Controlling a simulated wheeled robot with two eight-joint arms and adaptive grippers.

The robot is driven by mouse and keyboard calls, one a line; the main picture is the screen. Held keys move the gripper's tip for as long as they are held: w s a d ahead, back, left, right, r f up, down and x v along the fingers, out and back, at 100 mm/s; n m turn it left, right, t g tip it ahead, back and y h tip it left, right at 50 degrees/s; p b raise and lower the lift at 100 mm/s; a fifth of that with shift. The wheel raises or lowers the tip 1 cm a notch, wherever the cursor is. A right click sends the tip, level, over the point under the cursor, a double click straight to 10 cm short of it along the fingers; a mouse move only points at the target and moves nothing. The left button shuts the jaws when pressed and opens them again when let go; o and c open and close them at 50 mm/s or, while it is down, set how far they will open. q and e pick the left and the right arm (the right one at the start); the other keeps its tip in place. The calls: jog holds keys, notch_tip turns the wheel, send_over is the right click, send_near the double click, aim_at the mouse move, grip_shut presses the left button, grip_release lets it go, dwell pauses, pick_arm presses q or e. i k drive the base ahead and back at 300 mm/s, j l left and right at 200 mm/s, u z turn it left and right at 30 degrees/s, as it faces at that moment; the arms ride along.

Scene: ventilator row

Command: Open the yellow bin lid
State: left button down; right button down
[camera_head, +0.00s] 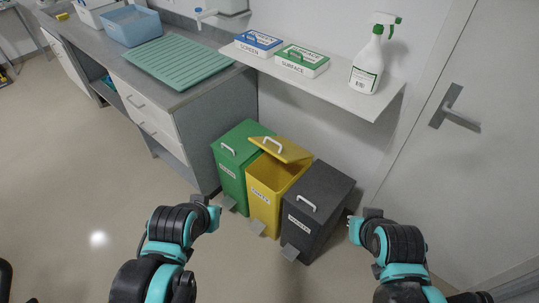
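The yellow bin (264,208) stands on the floor between a green bin and a dark grey bin. Its yellow lid (293,153) is tilted up toward the wall, with a white handle (272,145) on top. Part of the bin's inside shows below the lid. A pedal (257,227) sticks out at its front foot. My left gripper (212,211) appears in front of the green bin, left of the yellow bin. My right gripper (357,226) appears right of the dark grey bin. Neither visibly touches the lid, and their finger openings are too unclear to tell.
The green bin (232,180) and dark grey bin (310,222) have closed lids. A shelf (340,92) above holds two labelled boxes and a spray bottle (368,68). A counter (205,75) stands left and a door (470,150) right.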

aim_at(285, 150)
jog(key=l+u, duration=0.2)
jog(key=u, duration=1.35)
jog(key=i+l, duration=0.25)
jog(key=i+l+u, duration=0.1)
jog(key=i+l, duration=0.15)
jog(key=l, duration=0.25)
